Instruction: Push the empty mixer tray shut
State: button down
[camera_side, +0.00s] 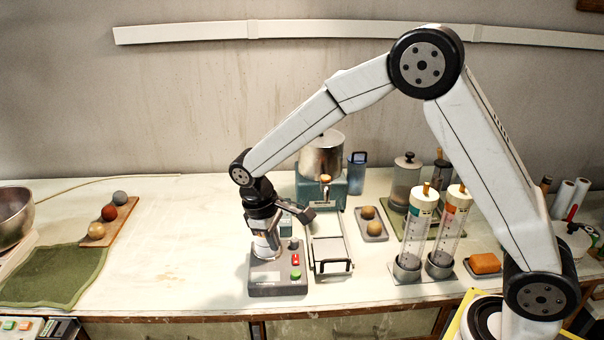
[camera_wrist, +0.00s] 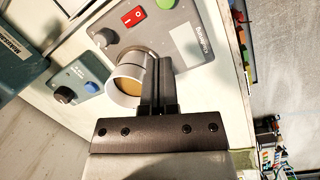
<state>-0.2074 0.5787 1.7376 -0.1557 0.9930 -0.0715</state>
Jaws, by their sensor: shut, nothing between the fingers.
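The mixer (camera_side: 321,190) is a teal base with a metal pot, at the back middle in the side view. Its tray (camera_side: 328,246), a pale metal frame with a dark front handle, sticks out toward the front of the table and looks empty. My gripper (camera_side: 266,238) is left of the tray, pointing down above a grey control box (camera_side: 278,278). In the wrist view, my gripper's fingers (camera_wrist: 157,60) are together and empty, beside a round metal cup (camera_wrist: 130,80) with tan inside. The tray is not clearly visible there.
The control box has a red switch (camera_wrist: 133,17) and a green button. A small knob panel (camera_wrist: 79,85) lies nearby. Right of the tray are a dish with two balls (camera_side: 371,224) and two clear cylinders (camera_side: 416,240). The table left of my gripper is clear up to a green cloth (camera_side: 55,275).

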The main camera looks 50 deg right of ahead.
jog(key=s+a+f+n+t+h, duration=0.1)
jog(key=s+n+t+h, duration=0.3)
jog(key=s+n, duration=0.6)
jog(key=s+a+f+n+t+h, duration=0.1)
jog(key=s+f+n+t+h, duration=0.2)
jog(key=s+n+t, duration=0.6)
jog(key=s+n+h, duration=0.2)
jog(key=n, duration=0.2)
jog(key=shift+w+d+f, duration=0.15)
jog(key=shift+d, duration=0.05)
send_near(330, 249)
jog(key=shift+a+r, duration=0.25)
jog(key=shift+r, duration=0.7)
jog(key=shift+d, duration=0.1)
jog(key=shift+d+r+x, duration=0.1)
jog(key=shift+r+x, duration=0.25)
jog(key=shift+x, duration=1.35)
jog(key=shift+d+r+x, duration=0.1)
jog(key=shift+r+x, duration=0.25)
jog(key=shift+x, duration=1.35)
jog(key=shift+d+r+x, duration=0.1)
jog(key=shift+r+x, duration=0.2)
jog(key=shift+x, duration=1.4)
jog(key=shift+r, duration=0.1)
jog(key=shift+a, duration=0.15)
